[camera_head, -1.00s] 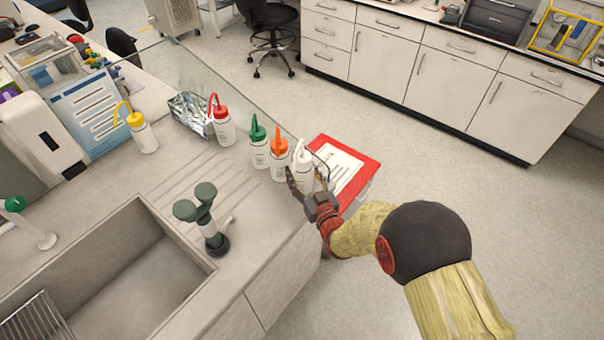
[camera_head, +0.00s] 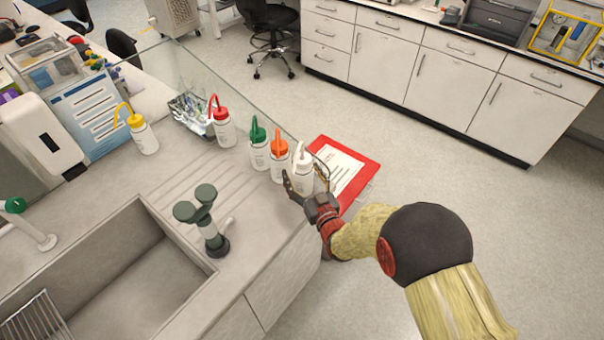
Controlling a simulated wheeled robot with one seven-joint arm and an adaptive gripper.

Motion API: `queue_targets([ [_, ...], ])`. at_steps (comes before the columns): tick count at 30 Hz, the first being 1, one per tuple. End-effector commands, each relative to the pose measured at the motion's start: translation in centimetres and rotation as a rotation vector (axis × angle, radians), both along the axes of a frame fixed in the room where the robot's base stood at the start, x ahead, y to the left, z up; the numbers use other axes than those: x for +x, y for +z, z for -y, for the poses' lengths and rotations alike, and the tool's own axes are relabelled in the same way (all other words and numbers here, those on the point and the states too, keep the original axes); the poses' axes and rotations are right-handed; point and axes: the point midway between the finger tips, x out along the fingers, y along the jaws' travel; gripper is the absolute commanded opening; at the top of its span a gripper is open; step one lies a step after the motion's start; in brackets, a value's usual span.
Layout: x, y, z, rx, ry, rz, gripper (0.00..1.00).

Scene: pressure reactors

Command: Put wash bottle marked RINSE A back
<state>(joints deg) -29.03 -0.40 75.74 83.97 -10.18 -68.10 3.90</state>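Several wash bottles stand on the counter; their labels are too small to read, so I cannot tell which is RINSE A. A white-capped bottle (camera_head: 303,170) is at the counter's right end, upright. An orange-capped bottle (camera_head: 280,162) is just left of it, then a green-capped bottle (camera_head: 259,150), a red-capped bottle (camera_head: 223,128) and a yellow-capped bottle (camera_head: 144,137) farther left. My gripper (camera_head: 307,184) has its fingers on either side of the white-capped bottle. Whether they press on it is not clear.
A sink (camera_head: 110,275) and green-topped taps (camera_head: 206,225) are in front. A foil-lined tray (camera_head: 188,108) and a glass panel (camera_head: 190,75) are behind the bottles. A red-bordered sheet (camera_head: 345,172) lies beyond the counter's right end.

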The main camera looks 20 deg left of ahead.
Motion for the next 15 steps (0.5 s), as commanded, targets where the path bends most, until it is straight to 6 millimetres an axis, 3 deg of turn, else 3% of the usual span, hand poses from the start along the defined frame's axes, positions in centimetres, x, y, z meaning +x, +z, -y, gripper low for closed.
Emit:
queue_targets([
  [15,-7.7,0.3,6.2,-0.002,-0.001,-0.002,0.70],
])
